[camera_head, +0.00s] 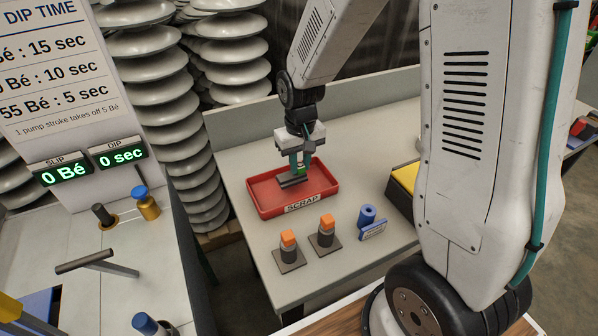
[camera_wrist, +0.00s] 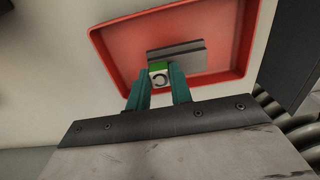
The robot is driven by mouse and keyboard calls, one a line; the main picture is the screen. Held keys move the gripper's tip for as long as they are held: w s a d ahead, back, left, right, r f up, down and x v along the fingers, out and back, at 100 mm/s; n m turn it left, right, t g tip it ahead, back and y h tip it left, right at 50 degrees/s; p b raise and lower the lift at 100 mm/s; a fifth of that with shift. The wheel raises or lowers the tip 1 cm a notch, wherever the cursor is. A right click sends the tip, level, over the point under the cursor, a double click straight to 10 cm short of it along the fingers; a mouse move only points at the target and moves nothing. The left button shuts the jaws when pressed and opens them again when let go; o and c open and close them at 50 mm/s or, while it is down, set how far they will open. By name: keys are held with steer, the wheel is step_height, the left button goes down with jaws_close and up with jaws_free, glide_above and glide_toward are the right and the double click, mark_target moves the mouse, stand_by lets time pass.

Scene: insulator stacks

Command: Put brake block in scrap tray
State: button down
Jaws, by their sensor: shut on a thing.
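The red scrap tray (camera_head: 265,211) sits on the grey bench, with a "SCRAP" label on its front wall. It also shows in the wrist view (camera_wrist: 108,55). My gripper (camera_head: 301,165) is inside the tray's outline, pointing down. Its teal fingers are shut on the brake block's small green-and-white grip (camera_wrist: 159,73). The block's dark grey bar (camera_head: 291,181) lies just beyond the fingertips and shows in the wrist view (camera_wrist: 177,54) over the tray floor. I cannot tell whether the block touches the floor.
Two orange-topped posts (camera_head: 288,240) (camera_head: 327,226) on square bases and a blue cylinder (camera_head: 367,214) stand in front of the tray. A yellow-topped box (camera_head: 406,177) is to the right. Stacked grey insulators (camera_head: 165,90) rise behind left. The bench behind the tray is clear.

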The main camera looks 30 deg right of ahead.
mark_target(300, 165)
steer(key=shift+f, duration=1.6)
steer(key=shift+f, duration=0.15)
steer(key=c, duration=1.3)
jaws_free()
steer(key=shift+o, duration=0.2)
step_height(300, 165, up, 12)
steer(key=shift+r, duration=0.1)
steer(key=s+r, duration=0.6)
steer(key=s, duration=0.6)
steer(key=s+r+t, duration=0.1)
steer(key=s+r, duration=0.5)
steer(key=s, duration=0.6)
steer(key=shift+d, duration=0.35)
